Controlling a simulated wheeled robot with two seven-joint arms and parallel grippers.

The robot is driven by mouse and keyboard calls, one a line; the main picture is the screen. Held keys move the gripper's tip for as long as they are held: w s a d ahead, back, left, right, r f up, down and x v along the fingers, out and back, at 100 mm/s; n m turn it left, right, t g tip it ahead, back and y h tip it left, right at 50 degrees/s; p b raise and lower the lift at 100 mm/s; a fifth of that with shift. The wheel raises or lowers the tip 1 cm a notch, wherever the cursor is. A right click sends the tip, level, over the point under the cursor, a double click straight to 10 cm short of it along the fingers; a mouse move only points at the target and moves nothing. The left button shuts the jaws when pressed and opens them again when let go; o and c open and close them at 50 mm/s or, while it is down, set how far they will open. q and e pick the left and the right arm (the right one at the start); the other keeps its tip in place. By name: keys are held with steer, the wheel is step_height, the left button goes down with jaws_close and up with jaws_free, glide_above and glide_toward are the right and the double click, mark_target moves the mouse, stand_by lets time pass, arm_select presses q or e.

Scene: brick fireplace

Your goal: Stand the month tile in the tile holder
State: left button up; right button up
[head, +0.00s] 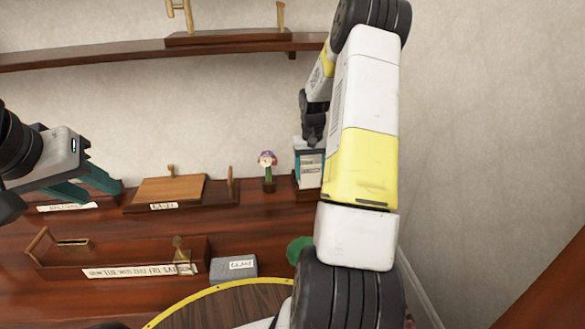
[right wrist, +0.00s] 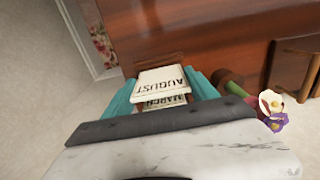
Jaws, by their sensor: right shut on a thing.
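A cream tile reading AUGUST (right wrist: 163,78) is between the teal fingers of my right gripper (right wrist: 160,90), which is shut on it. A second tile reading MARCH (right wrist: 160,103) shows just behind it. In the head view, white tiles (head: 310,168) sit in a dark box at the right of the desk, and my right gripper is over them, mostly hidden by my arm. A wooden stand with a sloping board (head: 170,189) and a small label is at mid-left; I cannot tell whether it is the tile holder. My left gripper (head: 103,192) is open and empty at the left.
A small flower in a pot (head: 267,162) stands just left of the tile box. A weekday-labelled tray (head: 120,253), a grey labelled box (head: 233,266) and a round wooden piece with a yellow rim (head: 215,303) lie nearer. A shelf (head: 150,50) runs above.

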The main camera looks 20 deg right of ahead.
mark_target(311, 187)
steer(key=shift+w+d+f, duration=0.1)
steer(key=shift+d+f, duration=0.15)
steer(key=shift+f, duration=1.55)
steer(key=o, duration=1.4)
steer(key=shift+f, duration=0.1)
steer(key=shift+c, duration=0.2)
step_height(311, 187, up, 8)
steer(key=shift+f, duration=0.1)
